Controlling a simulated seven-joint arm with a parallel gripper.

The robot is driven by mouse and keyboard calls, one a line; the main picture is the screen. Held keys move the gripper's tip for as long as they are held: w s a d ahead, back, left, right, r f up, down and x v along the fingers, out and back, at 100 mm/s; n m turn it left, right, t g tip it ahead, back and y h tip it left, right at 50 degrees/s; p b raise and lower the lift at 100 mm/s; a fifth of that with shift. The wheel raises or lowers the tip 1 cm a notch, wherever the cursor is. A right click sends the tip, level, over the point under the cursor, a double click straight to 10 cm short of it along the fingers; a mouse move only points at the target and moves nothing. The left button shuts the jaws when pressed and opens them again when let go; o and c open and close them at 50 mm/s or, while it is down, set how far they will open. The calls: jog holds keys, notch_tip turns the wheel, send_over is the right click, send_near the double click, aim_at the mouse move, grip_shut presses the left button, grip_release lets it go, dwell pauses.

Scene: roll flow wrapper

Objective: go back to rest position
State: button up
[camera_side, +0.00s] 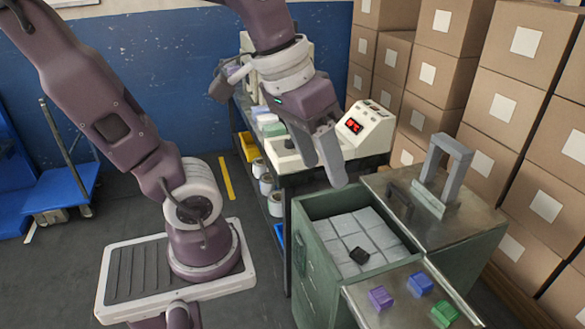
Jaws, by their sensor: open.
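My gripper (325,160) is in the air at the upper middle, with its fingers pointing down. It is open, with a gap between the fingers and nothing held there. It hangs above and behind the green cabinet (318,268). The cabinet's open top shows several pale grey packs (376,219) laid in rows.
A metal worktop (466,226) with a grey arch (450,165) stands right of the packs. Purple (380,297), blue (420,284) and green (444,313) blocks sit on the front plate. A machine with a red display (354,126) stands behind. Stacked cartons (515,115) line the right.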

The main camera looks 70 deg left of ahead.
jog(key=s, duration=0.1)
jog(key=s+m+t, duration=0.1)
jog(key=s, duration=0.1)
jog(key=s+f+m, duration=0.1)
jog(key=shift+s+a+t+y, duration=0.15)
jog(key=shift+t+y, duration=0.15)
jog(key=shift+y, duration=0.1)
dwell(0.8)
